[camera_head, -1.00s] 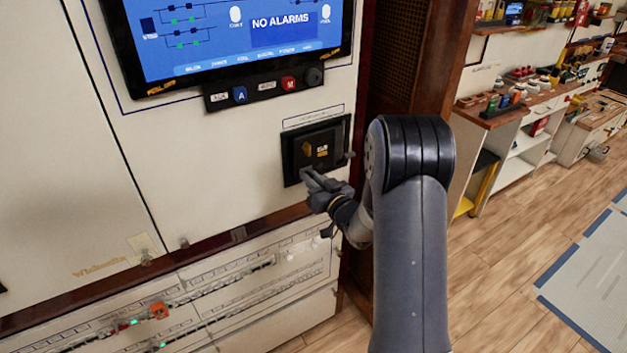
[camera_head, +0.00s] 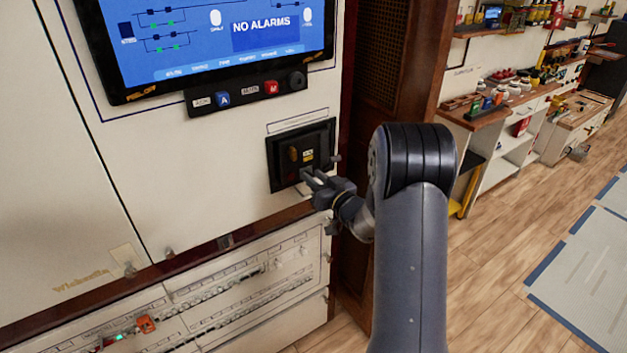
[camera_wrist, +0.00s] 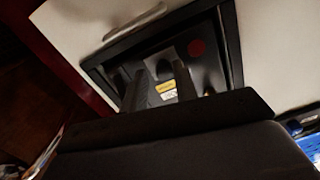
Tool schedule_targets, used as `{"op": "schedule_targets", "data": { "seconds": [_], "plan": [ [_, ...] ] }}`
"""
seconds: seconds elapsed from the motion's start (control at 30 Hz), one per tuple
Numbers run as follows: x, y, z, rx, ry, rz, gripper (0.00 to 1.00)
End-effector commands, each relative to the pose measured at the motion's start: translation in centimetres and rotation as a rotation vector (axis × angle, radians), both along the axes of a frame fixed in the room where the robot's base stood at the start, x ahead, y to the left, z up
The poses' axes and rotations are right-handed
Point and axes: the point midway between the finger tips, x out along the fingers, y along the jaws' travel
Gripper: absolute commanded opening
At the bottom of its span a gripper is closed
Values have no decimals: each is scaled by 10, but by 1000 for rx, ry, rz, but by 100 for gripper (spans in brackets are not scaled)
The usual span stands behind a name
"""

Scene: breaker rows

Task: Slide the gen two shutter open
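A black-framed recessed unit (camera_head: 285,160) is set in the cream cabinet front under the screen; it is the likely gen two shutter, but its lettering is too small to read. It has an orange-brown part and a small yellow label. My gripper (camera_head: 313,177) is at its lower right, very near the frame; contact cannot be told. In the wrist view the unit (camera_wrist: 212,62) fills the upper middle, with a dark red round mark and a yellow label. My gripper's two dark fingers (camera_wrist: 163,72) stand apart, with the label visible between them. Nothing is clearly held.
A screen (camera_head: 205,40) reading "NO ALARMS" is above, with a button strip (camera_head: 245,92) under it. Breaker rows (camera_head: 235,290) run along the cabinet below. A brown wooden post (camera_head: 405,80) stands right of the cabinet. Open wooden floor (camera_head: 490,260) lies at the right.

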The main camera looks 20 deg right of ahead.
Motion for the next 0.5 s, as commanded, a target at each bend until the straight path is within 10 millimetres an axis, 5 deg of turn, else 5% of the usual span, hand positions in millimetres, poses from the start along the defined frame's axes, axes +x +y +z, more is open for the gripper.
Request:
{"op": "schedule_targets", "data": {
  "seconds": [0.13,0.5],
  "plan": [
    [0,0,0,0,0,1,40],
    [-11,-4,-1,0,-1,0,40]
  ]
}}
